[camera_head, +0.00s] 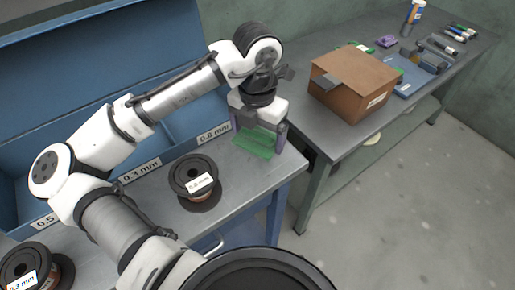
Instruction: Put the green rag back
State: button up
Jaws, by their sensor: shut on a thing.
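The green rag (254,146) is under my gripper (258,138), near the right end of the blue workbench (285,170). My gripper points down and is shut on the rag, with a finger at each side of it. The rag spreads below the fingers, just over or on the grey bench top; I cannot tell whether it touches. Part of the rag is hidden by the gripper body.
A copper spool (195,182) stands left of the rag, and another spool (37,268) is at the lower left. Blue bins with size labels line the back. A second table (330,142) at the right holds a cardboard box (350,82), a bottle (412,17) and several markers.

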aim_at(258, 159)
jog(key=shift+f, duration=3.1)
jog(key=shift+f, duration=0.2)
jog(key=o, duration=0.7)
notch_tip(258, 159, up, 12)
jog(key=shift+r, duration=0.25)
